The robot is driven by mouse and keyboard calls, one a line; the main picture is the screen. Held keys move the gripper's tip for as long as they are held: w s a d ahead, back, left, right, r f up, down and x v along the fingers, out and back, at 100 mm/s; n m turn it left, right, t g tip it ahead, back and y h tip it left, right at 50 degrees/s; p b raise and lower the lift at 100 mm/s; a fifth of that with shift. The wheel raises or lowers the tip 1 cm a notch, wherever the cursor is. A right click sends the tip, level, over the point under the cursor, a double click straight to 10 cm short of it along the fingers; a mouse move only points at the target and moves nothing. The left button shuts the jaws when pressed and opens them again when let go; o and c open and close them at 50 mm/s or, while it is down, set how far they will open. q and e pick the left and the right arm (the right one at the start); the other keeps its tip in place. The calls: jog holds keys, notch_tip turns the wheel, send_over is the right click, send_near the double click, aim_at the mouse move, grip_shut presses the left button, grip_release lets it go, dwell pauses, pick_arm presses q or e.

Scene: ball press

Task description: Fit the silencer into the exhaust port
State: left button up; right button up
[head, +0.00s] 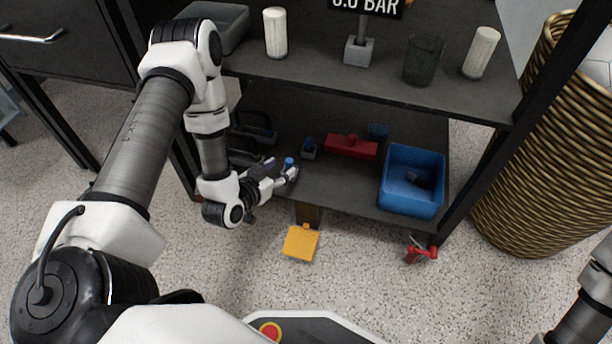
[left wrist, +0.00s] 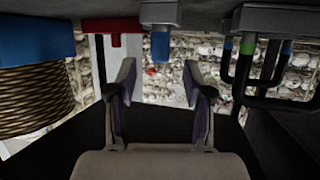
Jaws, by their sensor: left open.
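My left gripper (head: 277,176) is open at the front left of the lower shelf. In the left wrist view its two fingers (left wrist: 160,82) are apart with nothing between them. A blue cylinder on a grey block (left wrist: 160,45) stands beyond the gap, roughly centred and apart from the fingers. I cannot tell which part is the silencer or the exhaust port. My right gripper is out of view.
A red block (head: 351,147) and a blue bin (head: 411,207) stand right on the lower shelf (head: 345,190). Dark hoses (left wrist: 275,85) lie close beside the gripper. A yellow pedal (head: 300,243) and red valve handle (head: 423,252) are below. The upper shelf (head: 320,82) overhangs.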

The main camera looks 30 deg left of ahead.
aim_at(287, 164)
pick_arm(q)
jog(key=b+x, duration=0.3)
jog(key=x, duration=0.2)
jog(key=shift+w+f+b, duration=0.15)
jog(key=shift+f+b, duration=0.25)
jog(key=shift+r, duration=0.15)
grip_shut()
